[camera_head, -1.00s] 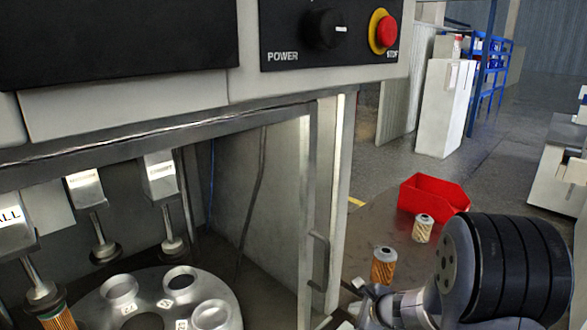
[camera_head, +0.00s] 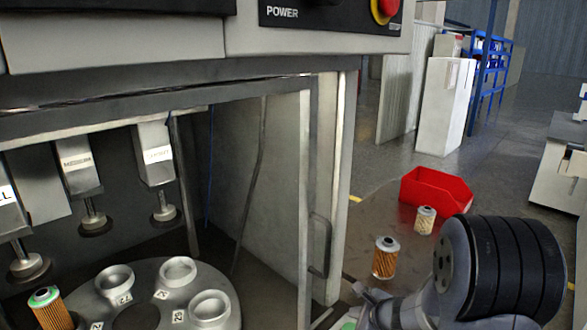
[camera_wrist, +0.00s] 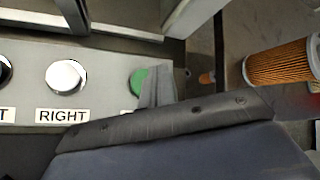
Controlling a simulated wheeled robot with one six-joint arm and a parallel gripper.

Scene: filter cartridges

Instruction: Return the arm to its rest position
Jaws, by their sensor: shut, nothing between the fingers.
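My gripper (camera_head: 368,295) is low in the head view, just right of the machine's door frame, shut and empty. In the wrist view its grey fingertips (camera_wrist: 160,86) partly cover a green button (camera_wrist: 137,80) on the button panel; whether they touch it cannot be told. A white button (camera_wrist: 66,75) labelled RIGHT is to the left. An orange cartridge with a green top (camera_head: 48,308) stands at the left edge of the carousel (camera_head: 140,318), clear of the press plunger (camera_head: 27,267) near it.
An orange cartridge (camera_head: 385,258) and a pale cartridge (camera_head: 424,220) stand on the brown surface beside a red bin (camera_head: 436,188). The machine door frame (camera_head: 303,200) is close left of my gripper. The carousel's other visible cups are empty.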

